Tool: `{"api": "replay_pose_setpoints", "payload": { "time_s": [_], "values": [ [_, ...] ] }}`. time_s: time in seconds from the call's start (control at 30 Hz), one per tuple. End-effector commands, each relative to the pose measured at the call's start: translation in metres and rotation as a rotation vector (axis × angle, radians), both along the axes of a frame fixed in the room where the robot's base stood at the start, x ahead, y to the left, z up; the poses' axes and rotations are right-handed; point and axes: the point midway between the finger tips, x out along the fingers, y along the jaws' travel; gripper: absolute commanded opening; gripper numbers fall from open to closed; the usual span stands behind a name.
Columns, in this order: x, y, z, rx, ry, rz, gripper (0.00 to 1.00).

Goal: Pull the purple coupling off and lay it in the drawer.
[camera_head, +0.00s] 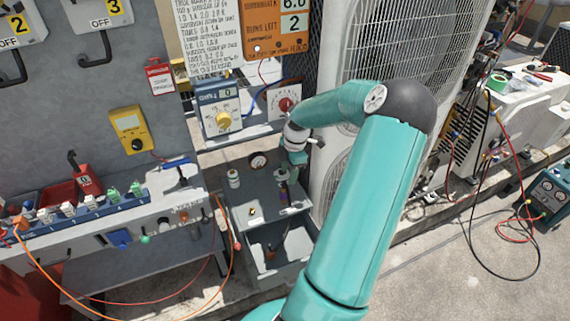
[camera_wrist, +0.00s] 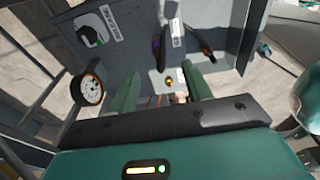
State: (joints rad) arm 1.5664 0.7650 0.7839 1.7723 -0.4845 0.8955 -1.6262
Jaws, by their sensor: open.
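The purple coupling (camera_head: 283,187) is a small upright part at the back right of the grey box's top panel, partly hidden by my gripper. In the wrist view a dark purple piece (camera_wrist: 157,48) beside a white label shows beyond the fingertips; it looks like the coupling. My gripper (camera_head: 287,172) points down just above the coupling. In the wrist view its two teal fingers (camera_wrist: 157,88) stand apart, with no object clearly held. The drawer (camera_head: 263,266) is pulled open at the box's front, with a small dark and orange item inside.
A tall condenser (camera_head: 345,130) rises close on the right. A bench with a blue rack (camera_head: 75,217) and an orange cable lie left.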

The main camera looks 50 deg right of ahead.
Motion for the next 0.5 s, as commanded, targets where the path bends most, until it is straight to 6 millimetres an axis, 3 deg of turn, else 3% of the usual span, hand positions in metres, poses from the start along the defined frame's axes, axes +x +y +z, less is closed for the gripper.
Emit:
{"api": "replay_pose_setpoints", "payload": {
  "time_s": [0.5],
  "values": [
    [0.014,0.016,-0.089,0.002,0.001,0.008,0.49]
  ]
}}
